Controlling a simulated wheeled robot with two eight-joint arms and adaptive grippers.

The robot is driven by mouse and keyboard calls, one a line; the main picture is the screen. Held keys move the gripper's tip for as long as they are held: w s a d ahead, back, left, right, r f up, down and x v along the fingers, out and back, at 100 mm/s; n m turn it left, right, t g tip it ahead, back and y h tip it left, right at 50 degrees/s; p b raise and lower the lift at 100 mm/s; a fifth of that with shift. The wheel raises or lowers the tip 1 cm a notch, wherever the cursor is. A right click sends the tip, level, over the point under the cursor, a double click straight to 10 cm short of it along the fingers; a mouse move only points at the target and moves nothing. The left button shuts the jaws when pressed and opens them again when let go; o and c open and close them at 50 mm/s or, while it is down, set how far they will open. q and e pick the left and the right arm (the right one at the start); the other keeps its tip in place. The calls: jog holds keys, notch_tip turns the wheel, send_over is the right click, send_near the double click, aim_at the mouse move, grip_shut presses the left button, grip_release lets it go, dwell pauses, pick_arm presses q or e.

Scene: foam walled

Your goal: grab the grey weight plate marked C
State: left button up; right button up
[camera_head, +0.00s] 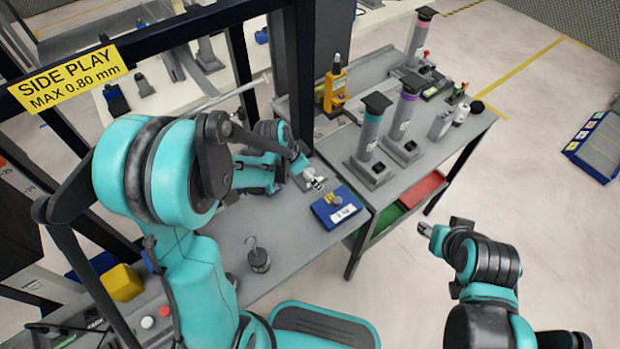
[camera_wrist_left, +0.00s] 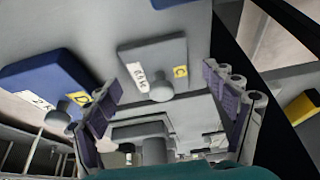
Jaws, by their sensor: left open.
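The grey weight plate marked C (camera_wrist_left: 140,58) is in the left wrist view, with a yellow C tag, a white label and a round grey knob. Its knob is between the two purple-padded fingers of my open left gripper (camera_wrist_left: 162,80). I cannot tell whether the fingers touch it. In the head view my left gripper (camera_head: 316,182) is over the bench just behind the blue plate, and it mostly hides the grey plate. My right gripper (camera_head: 428,230) is off to the right, clear of the bench; its jaws are too small to read.
A blue plate (camera_head: 322,212) with a knob lies close by, and also shows in the left wrist view (camera_wrist_left: 35,77). A small hooked weight (camera_head: 259,260) stands nearer on the bench. Grey posts (camera_head: 370,135) stand on the bench to the right. A dark frame post (camera_head: 303,70) rises behind.

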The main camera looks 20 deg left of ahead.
pick_arm(q)
jog(key=shift+r, duration=0.1)
jog(key=c, duration=1.7)
jog(key=shift+r, duration=0.1)
